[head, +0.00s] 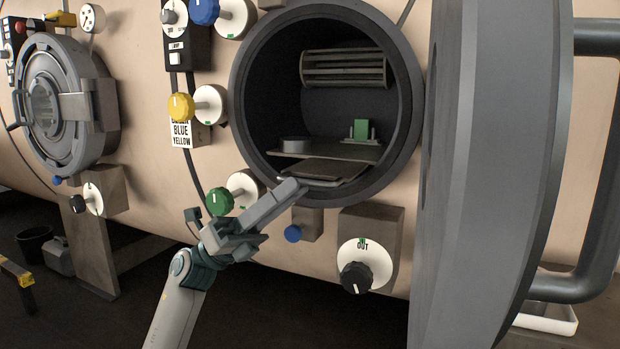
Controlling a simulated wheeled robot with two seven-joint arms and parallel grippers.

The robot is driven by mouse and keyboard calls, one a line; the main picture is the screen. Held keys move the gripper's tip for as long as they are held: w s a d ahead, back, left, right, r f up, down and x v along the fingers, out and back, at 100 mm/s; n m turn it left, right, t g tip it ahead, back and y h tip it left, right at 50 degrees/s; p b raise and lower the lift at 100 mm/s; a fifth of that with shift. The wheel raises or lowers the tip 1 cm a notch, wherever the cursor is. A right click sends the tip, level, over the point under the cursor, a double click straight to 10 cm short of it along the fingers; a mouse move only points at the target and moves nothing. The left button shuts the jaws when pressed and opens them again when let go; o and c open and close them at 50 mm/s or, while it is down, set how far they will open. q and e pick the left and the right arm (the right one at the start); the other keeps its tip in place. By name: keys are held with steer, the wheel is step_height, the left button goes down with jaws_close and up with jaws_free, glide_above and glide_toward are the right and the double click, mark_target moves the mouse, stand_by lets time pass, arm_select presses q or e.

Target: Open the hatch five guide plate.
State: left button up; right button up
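The open round hatch (409,100) shows a dark chamber with its thick door swung out to the right. Just inside its lower rim lies a small flat brownish plate (327,171), which looks like the guide plate; it lies nearly flat below a wider shelf (350,150). No hatch number is readable. My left gripper (292,191) reaches up from below, its fingertips in front of the lower left rim, close to the plate's near edge. Its fingers look together, with nothing visible between them. Whether they touch the rim or plate cannot be told. My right gripper is out of view.
The grey hatch door (490,150) fills the right side. A dish (295,144) and a green block (361,129) stand on the shelf.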

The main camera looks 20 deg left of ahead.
arm_select(q)
steer(key=v, duration=0.9)
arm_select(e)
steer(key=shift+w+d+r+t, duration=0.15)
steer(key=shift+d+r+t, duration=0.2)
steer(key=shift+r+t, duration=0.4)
arm_select(q)
steer(key=shift+r, duration=0.1)
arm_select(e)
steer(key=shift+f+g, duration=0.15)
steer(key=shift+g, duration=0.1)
